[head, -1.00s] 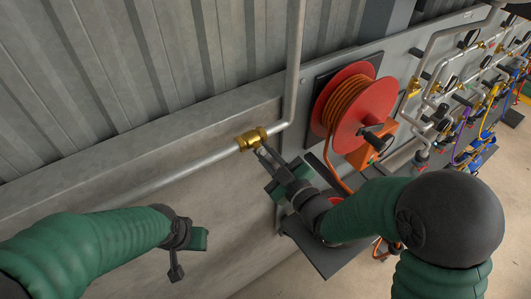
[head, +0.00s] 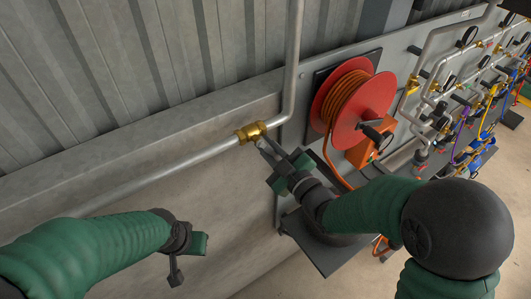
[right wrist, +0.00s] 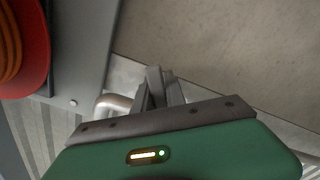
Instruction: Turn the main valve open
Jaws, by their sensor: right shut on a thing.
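The main valve is a brass body (head: 251,132) on a grey pipe along the wall, left of the vertical pipe. My right gripper (head: 265,146) is just below and right of it, with its fingers reaching up to the valve. In the right wrist view my right gripper (right wrist: 160,88) is shut on a thin grey piece, which looks like the valve's lever; the fingers hide most of it. The brass body is not seen there. My left gripper (head: 188,256) hangs at lower left, away from the valve; its finger gap cannot be made out.
A red hose reel (head: 352,103) with orange hose stands right of the valve, close to my right arm. A panel of pipes and gauges (head: 465,85) lies farther right. A dark grey plate (head: 313,250) is below my right forearm. The wall left of the valve is clear.

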